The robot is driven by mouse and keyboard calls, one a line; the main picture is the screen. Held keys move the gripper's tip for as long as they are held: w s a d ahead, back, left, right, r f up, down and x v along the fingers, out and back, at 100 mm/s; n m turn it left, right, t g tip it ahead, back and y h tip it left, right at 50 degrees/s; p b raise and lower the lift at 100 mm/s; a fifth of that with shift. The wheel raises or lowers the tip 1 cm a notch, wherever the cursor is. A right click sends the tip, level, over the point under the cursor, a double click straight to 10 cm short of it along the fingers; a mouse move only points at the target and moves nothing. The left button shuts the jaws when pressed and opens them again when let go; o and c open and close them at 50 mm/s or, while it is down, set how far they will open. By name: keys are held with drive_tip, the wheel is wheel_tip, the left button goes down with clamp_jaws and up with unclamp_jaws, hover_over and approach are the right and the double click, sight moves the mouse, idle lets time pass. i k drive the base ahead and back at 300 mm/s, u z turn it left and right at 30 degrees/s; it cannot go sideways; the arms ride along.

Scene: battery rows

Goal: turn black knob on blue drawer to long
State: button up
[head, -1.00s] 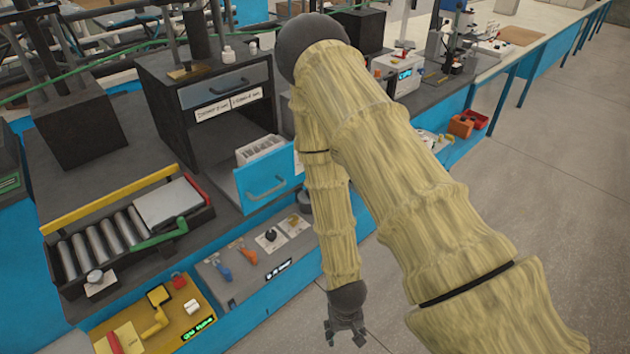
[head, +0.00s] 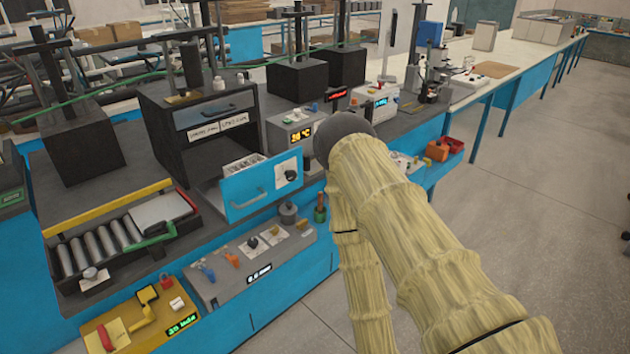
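The blue drawer (head: 243,197) is pulled out of the dark cabinet in the middle left, with white items inside. Its front has a bar handle on the left. The black knob (head: 291,176) sits on a white plate at the right end of that front. The plate's markings are too small to read, so I cannot tell the knob's setting.
A grey panel (head: 222,289) with small knobs and switches lies below the drawer. A yellow panel (head: 185,322) and a tray of rollers (head: 71,255) are at left. Boxes with displays stand behind. The floor (head: 560,200) at right is clear.

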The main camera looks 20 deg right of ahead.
sight(290, 176)
drive_tip(key=z, duration=0.75)
drive_tip(key=i, duration=0.75)
drive_tip(key=u, duration=0.4)
